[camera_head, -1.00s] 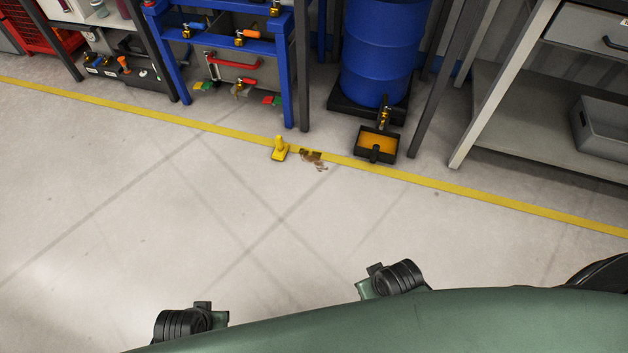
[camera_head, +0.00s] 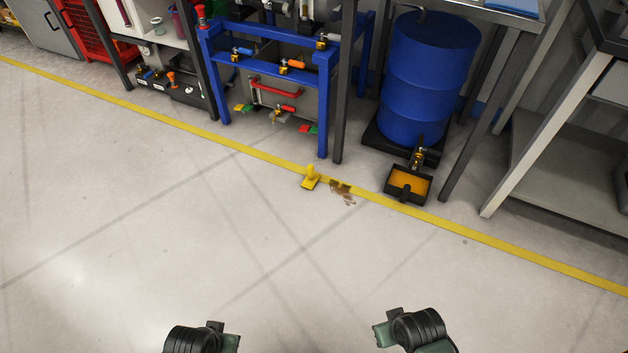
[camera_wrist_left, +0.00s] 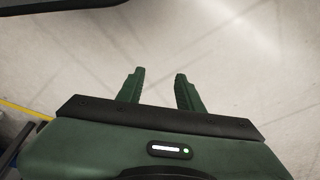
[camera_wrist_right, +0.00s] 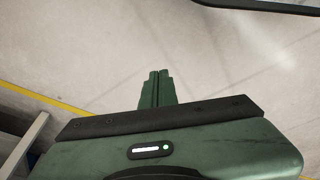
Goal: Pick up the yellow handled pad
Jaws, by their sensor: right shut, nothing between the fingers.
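The yellow handled pad (camera_head: 310,178) stands on the floor at the yellow line, with its handle pointing up, just left of a brown stain. It is well ahead of both my arms, and neither wrist view shows it. My left gripper (camera_wrist_left: 158,82) is open and empty over bare floor in the left wrist view. My right gripper (camera_wrist_right: 157,76) is shut with nothing in it in the right wrist view.
A brown stain (camera_head: 343,191) lies beside the pad on the yellow line (camera_head: 490,246). A black tray with orange liquid (camera_head: 408,184) sits below a blue drum (camera_head: 428,75). A blue frame (camera_head: 219,90) and a grey bench (camera_head: 560,180) stand behind the line. The floor in front is clear.

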